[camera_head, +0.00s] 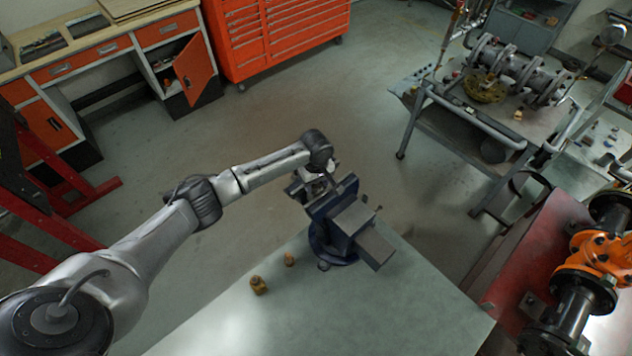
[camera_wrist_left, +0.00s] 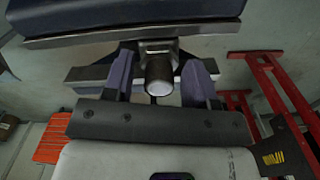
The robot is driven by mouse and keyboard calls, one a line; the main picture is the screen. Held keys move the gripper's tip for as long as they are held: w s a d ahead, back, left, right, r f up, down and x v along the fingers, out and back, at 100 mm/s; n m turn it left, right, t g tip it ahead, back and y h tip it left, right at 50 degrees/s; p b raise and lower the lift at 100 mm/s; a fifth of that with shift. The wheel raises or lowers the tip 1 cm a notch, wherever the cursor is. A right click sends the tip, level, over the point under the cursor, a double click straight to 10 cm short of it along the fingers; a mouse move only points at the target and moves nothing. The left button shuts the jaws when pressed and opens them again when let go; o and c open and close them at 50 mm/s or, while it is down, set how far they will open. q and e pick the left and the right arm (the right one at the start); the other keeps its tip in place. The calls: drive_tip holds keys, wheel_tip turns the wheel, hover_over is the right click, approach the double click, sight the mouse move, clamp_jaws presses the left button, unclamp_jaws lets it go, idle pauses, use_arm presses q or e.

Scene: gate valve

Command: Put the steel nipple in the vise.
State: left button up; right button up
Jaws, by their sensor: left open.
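The blue vise (camera_head: 343,216) stands on the far edge of the pale bench, and its blue body also fills the top of the left wrist view (camera_wrist_left: 130,14). The steel nipple (camera_wrist_left: 159,76) is a short grey tube with its pale round end toward the wrist camera. It appears to sit at the steel vise jaws, between two jaw plates; whether they grip it is unclear. My left gripper (camera_wrist_left: 160,82) is open, with one finger on each side of the nipple and visible gaps. In the head view the left gripper (camera_head: 314,187) is at the vise, partly hidden. My right gripper is out of view.
Two small brass fittings (camera_head: 258,285) (camera_head: 289,259) stand on the bench (camera_head: 400,315) left of the vise. An orange valve assembly (camera_head: 600,255) is at the right. A cart (camera_head: 465,120) with flanged pipework stands behind. The bench's front area is clear.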

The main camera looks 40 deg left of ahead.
use_arm(q)
drive_tip(key=shift+r, duration=0.1)
wheel_tip(320, 180, up, 12)
drive_tip(key=s+d+f+m+t+h, duration=0.1)
drive_tip(key=s+d+f+m+t, duration=0.1)
drive_tip(key=s+d+f+m, duration=1.05)
drive_tip(key=s+d+r+m+t, duration=0.1)
drive_tip(key=s+d+m, duration=0.2)
drive_tip(key=s, duration=1.9)
drive_tip(key=shift+s+t+y+b, duration=0.25)
drive_tip(key=shift+t+y+b, duration=0.05)
drive_tip(key=shift+y+b, duration=0.1)
drive_tip(key=shift+r, duration=0.1)
